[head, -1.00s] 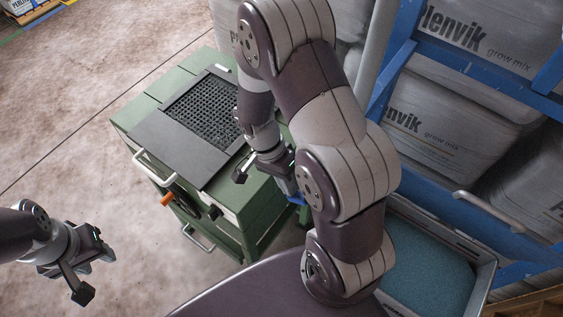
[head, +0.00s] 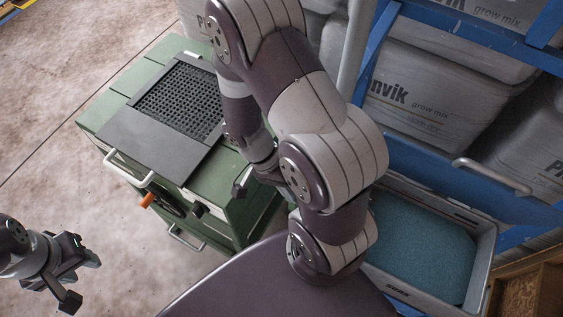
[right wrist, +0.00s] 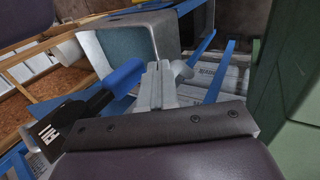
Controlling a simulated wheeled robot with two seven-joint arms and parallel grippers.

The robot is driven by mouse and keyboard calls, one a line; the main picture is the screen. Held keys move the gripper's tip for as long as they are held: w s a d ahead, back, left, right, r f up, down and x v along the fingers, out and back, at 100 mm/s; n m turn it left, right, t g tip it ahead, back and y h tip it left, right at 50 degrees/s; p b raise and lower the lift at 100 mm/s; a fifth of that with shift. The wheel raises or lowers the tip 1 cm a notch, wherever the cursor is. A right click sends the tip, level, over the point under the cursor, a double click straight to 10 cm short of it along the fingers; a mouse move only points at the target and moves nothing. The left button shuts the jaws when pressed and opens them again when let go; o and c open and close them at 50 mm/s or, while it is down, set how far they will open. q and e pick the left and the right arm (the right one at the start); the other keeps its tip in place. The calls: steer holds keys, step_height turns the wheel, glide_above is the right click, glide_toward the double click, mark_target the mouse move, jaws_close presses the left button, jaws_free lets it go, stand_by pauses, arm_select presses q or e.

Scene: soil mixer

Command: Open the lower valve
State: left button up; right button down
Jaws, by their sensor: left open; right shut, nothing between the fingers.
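The green mixer (head: 228,205) has a black mesh top (head: 182,100). An orange-tipped handle (head: 147,200) and a black knob (head: 201,210) are on its near side. In the right wrist view a blue cylindrical grip (right wrist: 123,77) with a dark part beside it lies just left of my right gripper (right wrist: 155,82); whether it is the lower valve I cannot tell. My right gripper is shut and empty, close to that grip; contact is unclear. In the head view my arm hides its fingertips, beside the mixer's right side. My left gripper (head: 86,254) is open and empty, left of the mixer.
A grey crate of blue-green material (head: 425,250) stands right of the mixer. Blue racking (head: 455,180) with grey-white sacks (head: 430,100) is behind it. A wooden box (head: 530,290) is at the lower right. A white handle bar (head: 128,168) sticks out from the mixer. Floor at left is clear.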

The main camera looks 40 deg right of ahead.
mark_target(243, 176)
arm_select(q)
steer(key=shift+s+f, duration=0.1)
steer(key=shift+f, duration=0.25)
arm_select(e)
steer(key=shift+s+d+f, duration=0.2)
steer(key=shift+s+f, duration=0.1)
steer(key=shift+s, duration=0.2)
steer(key=shift+w, duration=0.1)
steer(key=w+a, duration=0.1)
steer(key=w, duration=0.3)
steer(key=w+a+b, duration=0.1)
steer(key=w+a, duration=0.1)
steer(key=w, duration=0.2)
steer(key=w+a+b, duration=0.1)
steer(key=w+a, duration=0.1)
steer(key=w, duration=0.2)
steer(key=shift+w, duration=0.1)
steer(key=shift+w+a, duration=0.3)
steer(key=shift+w, duration=0.1)
arm_select(q)
steer(key=shift+w+a+f, duration=0.7)
steer(key=shift+f, duration=0.1)
arm_select(e)
steer(key=shift+s+d, duration=0.2)
